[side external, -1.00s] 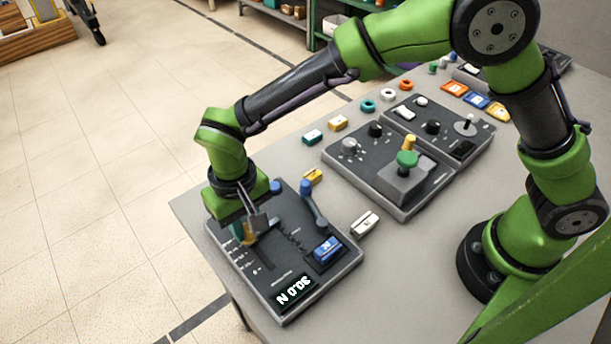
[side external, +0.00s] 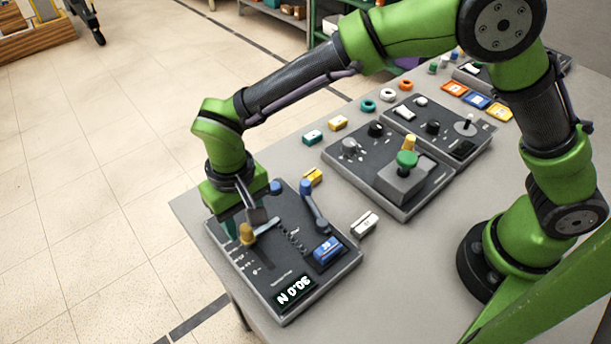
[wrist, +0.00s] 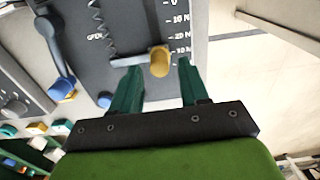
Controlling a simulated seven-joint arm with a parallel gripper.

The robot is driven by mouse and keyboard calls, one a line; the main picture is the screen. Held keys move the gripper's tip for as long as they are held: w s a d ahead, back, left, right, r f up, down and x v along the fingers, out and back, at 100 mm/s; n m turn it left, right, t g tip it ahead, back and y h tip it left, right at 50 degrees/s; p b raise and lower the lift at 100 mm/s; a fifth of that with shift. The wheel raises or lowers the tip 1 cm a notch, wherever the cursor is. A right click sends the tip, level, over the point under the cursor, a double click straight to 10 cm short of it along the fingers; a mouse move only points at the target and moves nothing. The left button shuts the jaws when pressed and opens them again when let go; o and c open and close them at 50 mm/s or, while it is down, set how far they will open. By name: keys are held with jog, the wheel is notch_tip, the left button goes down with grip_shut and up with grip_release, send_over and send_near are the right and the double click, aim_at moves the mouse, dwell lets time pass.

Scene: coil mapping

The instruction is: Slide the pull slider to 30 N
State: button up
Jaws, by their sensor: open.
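The pull slider's yellow knob (side external: 247,233) sits near the far end of its slot on the dark control panel (side external: 318,262). In the wrist view the knob (wrist: 160,62) is at the end of a grey bar joined to a coil spring (wrist: 104,30), near the lowest marks of the N scale (wrist: 181,35). My gripper (wrist: 160,72) is open and empty. Its green fingers point at the knob, one on each side in the picture, with visible gaps.
A blue-knobbed lever (side external: 313,205) and a blue block (side external: 327,250) are on the same panel. A white block (side external: 364,223) and a yellow block (side external: 313,176) lie beside it. A second panel (side external: 400,205) with a green knob stands to the right.

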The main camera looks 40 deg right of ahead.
aim_at(245, 227)
jog(key=shift+r, duration=2.9)
jog(key=shift+f+n, duration=0.25)
jog(key=shift+n, duration=0.05)
jog(key=s+d+r+m+t, duration=0.1)
jog(key=s+d+r+t, duration=0.1)
jog(key=d, duration=0.7)
jog(key=s+d+r+m+t+y, duration=0.1)
jog(key=s+d+r, duration=0.4)
jog(key=d, duration=0.5)
jog(key=s+d+r+m+t+y, duration=0.1)
jog(key=s+d+r+t, duration=0.3)
jog(key=d, duration=0.6)
jog(key=shift+r+m, duration=0.75)
jog(key=shift+m, duration=0.05)
jog(key=shift+s, duration=0.1)
